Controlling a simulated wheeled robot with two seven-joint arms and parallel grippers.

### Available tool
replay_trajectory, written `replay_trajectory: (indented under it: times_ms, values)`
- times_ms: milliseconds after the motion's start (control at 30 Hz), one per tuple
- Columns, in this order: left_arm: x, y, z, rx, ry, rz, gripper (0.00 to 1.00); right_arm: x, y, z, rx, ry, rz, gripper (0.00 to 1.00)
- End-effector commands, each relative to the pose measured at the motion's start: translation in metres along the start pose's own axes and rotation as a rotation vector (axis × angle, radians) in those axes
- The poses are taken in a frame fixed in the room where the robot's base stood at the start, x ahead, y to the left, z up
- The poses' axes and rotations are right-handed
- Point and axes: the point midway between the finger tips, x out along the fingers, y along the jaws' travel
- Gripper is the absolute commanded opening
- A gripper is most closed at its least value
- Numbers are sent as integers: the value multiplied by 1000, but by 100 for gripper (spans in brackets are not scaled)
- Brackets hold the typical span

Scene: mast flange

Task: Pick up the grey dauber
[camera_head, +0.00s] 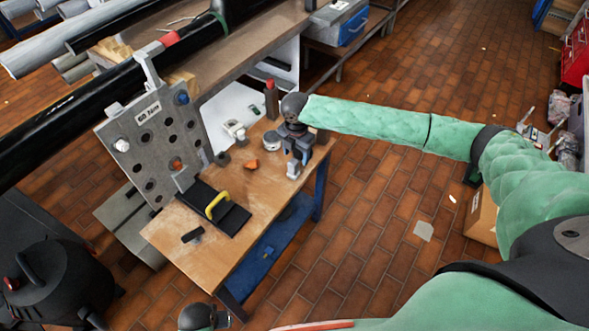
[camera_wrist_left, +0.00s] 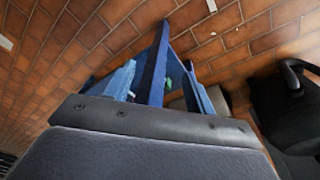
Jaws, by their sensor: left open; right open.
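I cannot pick out the grey dauber with certainty. A short grey piece (camera_head: 222,158) stands on the wooden workbench (camera_head: 180,250) beside the holed plate. My right gripper (camera_head: 296,163) points down over the bench's right edge, open. A light grey part shows at its lower end; I cannot tell whether it is a fingertip or a thing behind. My left gripper (camera_head: 222,318) shows only partly at the bottom edge, low in front of the bench, and is open. The left wrist view shows my own grey housing and blue bench legs (camera_wrist_left: 152,70), with no dauber.
A grey holed plate (camera_head: 150,140) stands upright at the bench's left. A yellow handle (camera_head: 217,204) lies on a black pad (camera_head: 236,221). An orange block (camera_head: 251,164), a round tin (camera_head: 271,141) and a red-topped bottle (camera_head: 271,97) stand farther back.

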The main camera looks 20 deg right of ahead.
Motion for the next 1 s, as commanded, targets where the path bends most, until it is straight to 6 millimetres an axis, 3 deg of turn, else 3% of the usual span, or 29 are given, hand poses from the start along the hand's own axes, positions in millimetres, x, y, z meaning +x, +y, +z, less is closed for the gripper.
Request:
replay_trajectory:
  times_ms: [467,800,1000]
  values:
    - [33,-5,11,0,-5,-6,55,30,1,-2,-19,0,0,58]
    - [84,-14,34,0,-11,-15,55,56,2,-8,-19,-1,-1,58]
    - [104,-18,44,0,-12,-19,55,74,2,-8,-18,-1,0,58]
